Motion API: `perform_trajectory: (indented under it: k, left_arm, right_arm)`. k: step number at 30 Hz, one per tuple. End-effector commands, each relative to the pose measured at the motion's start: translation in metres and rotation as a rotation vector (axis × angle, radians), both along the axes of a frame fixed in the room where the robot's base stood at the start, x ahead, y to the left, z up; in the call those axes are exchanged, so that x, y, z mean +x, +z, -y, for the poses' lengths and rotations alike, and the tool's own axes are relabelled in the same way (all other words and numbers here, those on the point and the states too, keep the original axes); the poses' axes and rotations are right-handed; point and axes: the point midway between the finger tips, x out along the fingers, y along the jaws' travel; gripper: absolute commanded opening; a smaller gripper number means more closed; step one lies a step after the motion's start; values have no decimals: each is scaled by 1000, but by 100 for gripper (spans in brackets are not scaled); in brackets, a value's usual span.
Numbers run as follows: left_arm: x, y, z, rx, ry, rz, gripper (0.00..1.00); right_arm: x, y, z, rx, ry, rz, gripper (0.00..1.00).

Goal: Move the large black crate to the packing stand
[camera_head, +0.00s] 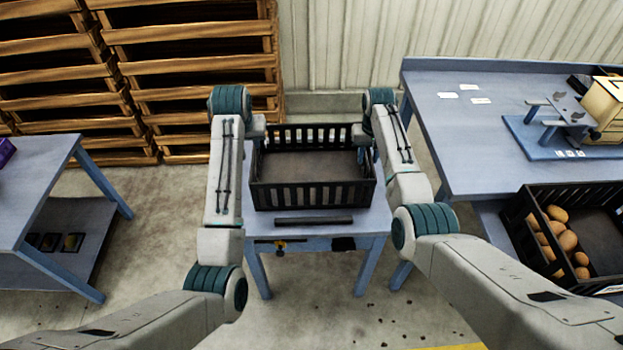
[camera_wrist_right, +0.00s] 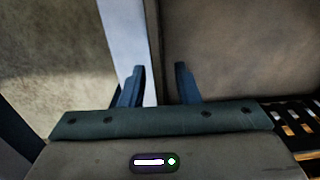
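An empty black slatted crate (camera_head: 313,196) sits upright on a small blue table (camera_head: 372,222) in the middle of the head view. My left gripper (camera_head: 257,134) is at the crate's left side wall, and its fingers are hidden. My right gripper (camera_head: 362,138) is at the right side wall. In the right wrist view its two fingers (camera_wrist_right: 160,85) stand apart, with the thin crate wall (camera_wrist_right: 155,45) between them and a gap on both sides. None of the tables is clearly marked as the packing stand.
A second black crate (camera_head: 519,213) holding several potatoes (camera_head: 566,241) sits lower right, beside a blue workbench (camera_head: 450,130). A blue table (camera_head: 35,200) with a lower shelf stands at left. Wooden pallets (camera_head: 190,70) are stacked behind. A dark bar (camera_head: 313,221) lies before the empty crate.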

Motion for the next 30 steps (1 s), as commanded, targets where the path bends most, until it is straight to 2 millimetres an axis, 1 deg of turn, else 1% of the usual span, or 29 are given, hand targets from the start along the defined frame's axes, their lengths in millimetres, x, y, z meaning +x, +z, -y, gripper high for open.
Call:
perform_trajectory:
  k: [1, 9, 12, 15, 20, 30]
  left_arm:
    - [0, 0, 0, 0, 0, 0, 29]
    - [0, 0, 0, 0, 0, 0, 29]
    - [0, 0, 0, 0, 0, 0, 29]
    - [0, 0, 0, 0, 0, 0, 29]
    - [0, 0, 0, 0, 0, 0, 29]
    - [0, 0, 0, 0, 0, 0, 29]
  right_arm:
    - [1, 10, 0, 0, 0, 6, 29]
    - [1, 68, 0, 0, 0, 4, 29]
    - [1, 85, 0, 0, 0, 4, 29]
    - [1, 97, 0, 0, 0, 2, 29]
    - [0, 105, 0, 0, 0, 0, 29]
    - [0, 106, 0, 0, 0, 0, 29]
